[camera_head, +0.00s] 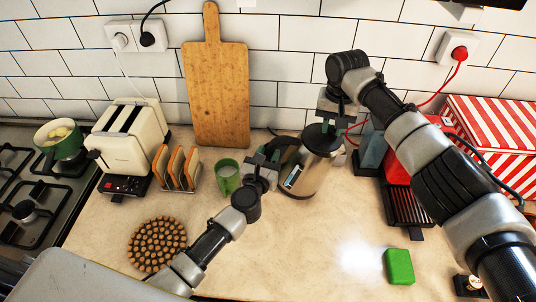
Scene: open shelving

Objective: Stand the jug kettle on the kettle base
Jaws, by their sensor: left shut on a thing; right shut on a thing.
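The jug kettle (318,167) has a shiny steel body, a dark lid and a black handle. It stands in the middle of the worktop, its top leaning a little to the right in the picture. My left gripper (268,162) is shut at the handle on the kettle's left side. My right gripper (330,117) is shut at the top of the kettle by the lid; its exact contact is hard to see. I cannot make out the kettle base; the kettle and my arms hide part of the counter there. Whether the kettle touches the surface below is unclear.
A green mug (227,177) stands close left of my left gripper. A toast rack (176,168), toaster (131,137) and round cork mat (157,244) are further left. A green block (399,266) lies front right. A red appliance (398,168) and striped box (492,135) stand right.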

